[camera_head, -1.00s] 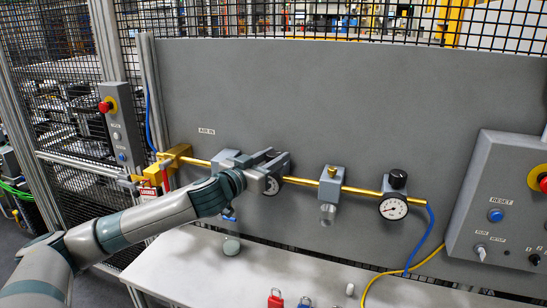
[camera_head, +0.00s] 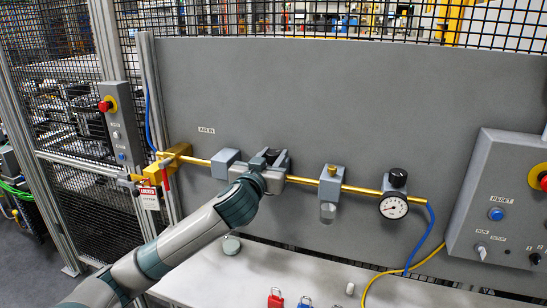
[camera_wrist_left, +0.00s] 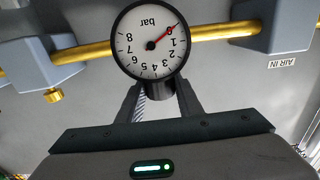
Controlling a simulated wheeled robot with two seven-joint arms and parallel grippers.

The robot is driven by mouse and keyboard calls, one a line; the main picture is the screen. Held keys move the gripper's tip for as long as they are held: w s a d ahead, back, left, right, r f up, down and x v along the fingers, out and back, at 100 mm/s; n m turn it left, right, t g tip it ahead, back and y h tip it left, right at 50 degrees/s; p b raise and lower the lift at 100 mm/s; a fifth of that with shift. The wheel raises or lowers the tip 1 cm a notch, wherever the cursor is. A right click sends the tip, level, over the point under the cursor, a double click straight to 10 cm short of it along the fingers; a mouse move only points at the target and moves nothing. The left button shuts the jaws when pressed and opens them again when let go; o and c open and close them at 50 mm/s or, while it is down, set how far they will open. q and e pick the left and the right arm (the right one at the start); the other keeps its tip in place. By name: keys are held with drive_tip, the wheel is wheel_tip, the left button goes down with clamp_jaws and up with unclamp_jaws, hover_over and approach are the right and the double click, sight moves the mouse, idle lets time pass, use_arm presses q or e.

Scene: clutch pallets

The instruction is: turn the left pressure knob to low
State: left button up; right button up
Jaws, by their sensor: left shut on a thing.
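The left pressure knob (camera_wrist_left: 161,90) is a dark cylinder below the white gauge (camera_wrist_left: 150,40) in the wrist view. My left gripper (camera_wrist_left: 160,97) is shut on it, with a finger on each side. The red needle points near the 0 mark. In the head view my left gripper (camera_head: 271,160) hides the knob and its gauge on the brass pipe (camera_head: 302,181). My right gripper is not in view.
A grey block (camera_head: 225,162) sits left of my gripper, and a filter unit (camera_head: 330,185) sits to its right. Farther right is another gauge (camera_head: 393,207) with a black knob (camera_head: 398,178). Padlocks (camera_head: 275,298) lie on the white table (camera_head: 255,267).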

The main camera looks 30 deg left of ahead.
use_arm(q)
drive_tip(key=n+g+y, duration=0.1)
drive_tip(key=n+y, duration=0.1)
drive_tip(key=y, duration=0.1)
drive_tip(key=shift+d+f, duration=0.1)
drive_tip(key=n+g+y+b, duration=0.1)
drive_tip(key=n+y, duration=0.1)
drive_tip(key=y, duration=0.1)
drive_tip(key=shift+g, duration=0.4)
drive_tip(key=n+g+y+b, duration=0.3)
drive_tip(key=shift+f+g+y, duration=0.1)
drive_tip(key=shift+g+y, duration=0.2)
drive_tip(key=shift+n+g+y+b, duration=0.6)
drive_tip(key=shift+n+g+b, duration=0.25)
drive_tip(key=shift+n+g, duration=0.05)
drive_tip(key=shift+r, duration=0.25)
drive_tip(key=o, duration=1)
drive_tip(key=shift+o, duration=0.2)
